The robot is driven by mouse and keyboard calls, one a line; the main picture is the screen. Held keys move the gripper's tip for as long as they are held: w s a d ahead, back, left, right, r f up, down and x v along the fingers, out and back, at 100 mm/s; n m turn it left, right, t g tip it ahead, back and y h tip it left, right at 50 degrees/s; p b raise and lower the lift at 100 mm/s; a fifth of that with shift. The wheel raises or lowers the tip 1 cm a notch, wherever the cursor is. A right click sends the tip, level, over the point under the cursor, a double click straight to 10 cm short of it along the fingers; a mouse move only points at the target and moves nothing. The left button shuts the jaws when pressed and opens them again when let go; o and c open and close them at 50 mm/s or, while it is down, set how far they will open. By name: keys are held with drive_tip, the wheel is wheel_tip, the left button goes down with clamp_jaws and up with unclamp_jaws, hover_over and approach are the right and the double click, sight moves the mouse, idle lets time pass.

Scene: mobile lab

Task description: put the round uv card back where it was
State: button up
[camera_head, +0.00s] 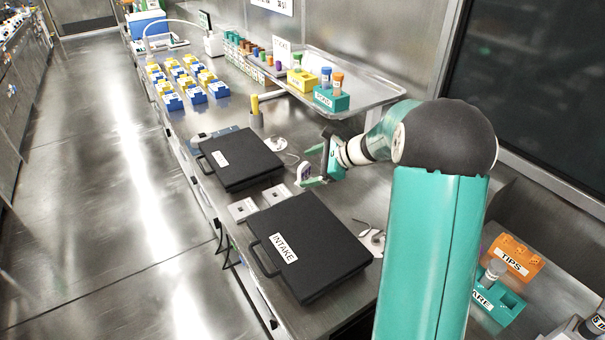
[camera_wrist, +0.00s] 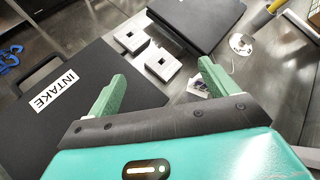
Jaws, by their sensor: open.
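My gripper (camera_head: 313,167) is open above the bench, between the two black cases and the back rack; in the wrist view its green fingers (camera_wrist: 162,75) are apart with nothing held between them. A small white piece with dark marks (camera_head: 303,172) shows by the fingers. In the wrist view a white printed piece (camera_wrist: 197,87) lies partly hidden behind the right finger; I cannot tell if these are the same thing. A round white disc (camera_head: 276,143) lies flat beside the farther case, also in the wrist view (camera_wrist: 241,44). I cannot tell which is the round UV card.
The INTAKE case (camera_head: 312,245) and a second black case (camera_head: 240,158) lie shut on the bench. Two pale blocks with dark squares (camera_head: 242,209) (camera_head: 277,195) sit between them. A grey holder (camera_head: 256,120) with a yellow stick stands behind. Orange and teal racks (camera_head: 515,257) stand front right.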

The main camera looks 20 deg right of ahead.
sight(306, 171)
drive_tip(key=w+d+f+m+t, duration=0.2)
drive_tip(key=d+f+m, duration=0.2)
drive_tip(key=d, duration=0.2)
drive_tip(key=w+d+f+m+t, duration=0.1)
drive_tip(key=w+d+f+m, duration=0.2)
drive_tip(key=d+f, duration=0.2)
drive_tip(key=shift+h, duration=0.3)
drive_tip(key=x, duration=1.3)
drive_tip(key=shift+w+a, duration=0.15)
drive_tip(key=shift+r, duration=0.1)
drive_tip(key=c, duration=1.1)
drive_tip(key=shift+c, duration=0.2)
